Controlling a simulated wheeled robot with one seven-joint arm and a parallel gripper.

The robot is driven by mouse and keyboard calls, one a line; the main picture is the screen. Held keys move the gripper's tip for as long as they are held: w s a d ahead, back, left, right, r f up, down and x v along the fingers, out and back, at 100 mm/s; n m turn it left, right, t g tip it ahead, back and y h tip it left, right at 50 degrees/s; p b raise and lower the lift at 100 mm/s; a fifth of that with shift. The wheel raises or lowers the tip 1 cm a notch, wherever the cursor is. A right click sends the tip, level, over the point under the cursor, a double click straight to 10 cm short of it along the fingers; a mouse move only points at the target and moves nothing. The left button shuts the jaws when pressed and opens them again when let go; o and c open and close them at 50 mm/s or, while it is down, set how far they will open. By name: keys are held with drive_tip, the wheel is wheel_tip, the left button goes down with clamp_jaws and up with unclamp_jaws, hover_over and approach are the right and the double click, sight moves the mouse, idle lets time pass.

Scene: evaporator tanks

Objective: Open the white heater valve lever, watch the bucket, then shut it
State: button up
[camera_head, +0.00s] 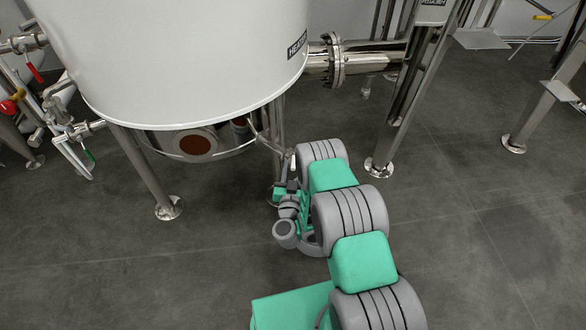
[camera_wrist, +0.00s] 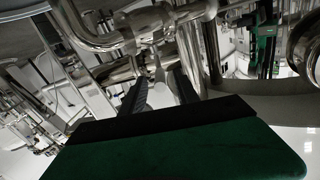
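The heater (camera_head: 190,50) is a large white tank on steel legs in the head view. My gripper (camera_head: 289,168) is below its right lower edge, small in that view. The wrist view shows my gripper (camera_wrist: 160,88) with two dark ribbed fingers apart. A pale lever (camera_wrist: 158,68), apparently the white heater valve lever, hangs from a steel valve (camera_wrist: 150,24) between the fingertips. I cannot tell whether either finger touches it. A round metal bucket (camera_head: 175,144) with brown contents is partly hidden under the heater.
A steel leg (camera_head: 148,172) stands left of the bucket, and another (camera_head: 388,140) right of my arm. A flanged pipe (camera_head: 365,62) leaves the heater's right side. A red-handled valve (camera_head: 33,72) is at far left. The grey floor (camera_head: 480,240) at right is clear.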

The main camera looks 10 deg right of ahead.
drive_tip(key=p+v, duration=0.1)
drive_tip(key=v, duration=0.7)
